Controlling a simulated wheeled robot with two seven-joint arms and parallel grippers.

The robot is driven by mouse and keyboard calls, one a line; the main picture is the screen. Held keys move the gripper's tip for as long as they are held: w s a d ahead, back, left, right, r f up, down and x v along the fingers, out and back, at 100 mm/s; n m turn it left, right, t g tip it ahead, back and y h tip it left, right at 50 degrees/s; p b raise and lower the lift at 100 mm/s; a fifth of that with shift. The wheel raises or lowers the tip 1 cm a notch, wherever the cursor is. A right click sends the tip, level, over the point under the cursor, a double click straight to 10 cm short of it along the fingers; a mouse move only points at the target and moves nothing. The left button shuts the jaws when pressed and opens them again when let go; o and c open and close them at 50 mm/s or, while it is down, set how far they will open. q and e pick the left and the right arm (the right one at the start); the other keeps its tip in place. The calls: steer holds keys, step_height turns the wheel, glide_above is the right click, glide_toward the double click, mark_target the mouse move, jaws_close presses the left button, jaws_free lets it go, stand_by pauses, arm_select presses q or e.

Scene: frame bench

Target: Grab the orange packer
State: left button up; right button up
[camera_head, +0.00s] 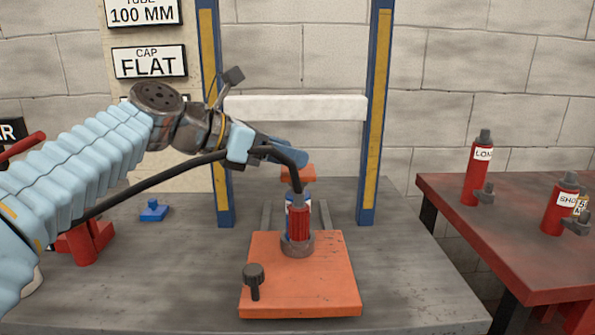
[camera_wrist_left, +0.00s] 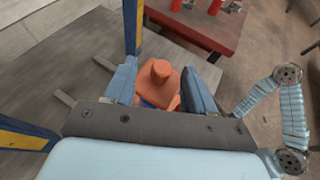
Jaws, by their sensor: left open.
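The orange packer (camera_head: 297,172) shows in the head view as a small orange piece above a blue-and-red upright tube (camera_head: 299,217), partly hidden by my left gripper (camera_head: 284,157). My right gripper is not in view.
The tube stands in a grey collar on an orange base plate (camera_head: 300,299) with a dark knob (camera_head: 254,276). Blue-and-yellow posts (camera_head: 374,120) carry a white crossbar (camera_head: 296,108) behind. A red table (camera_head: 520,245) with red bottles stands right. A small blue piece (camera_head: 153,210) lies left.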

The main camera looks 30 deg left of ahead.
arm_select(q)
steer(key=x, duration=0.4)
steer(key=shift+w+d, duration=0.2)
steer(key=shift+d, duration=0.05)
jaws_close()
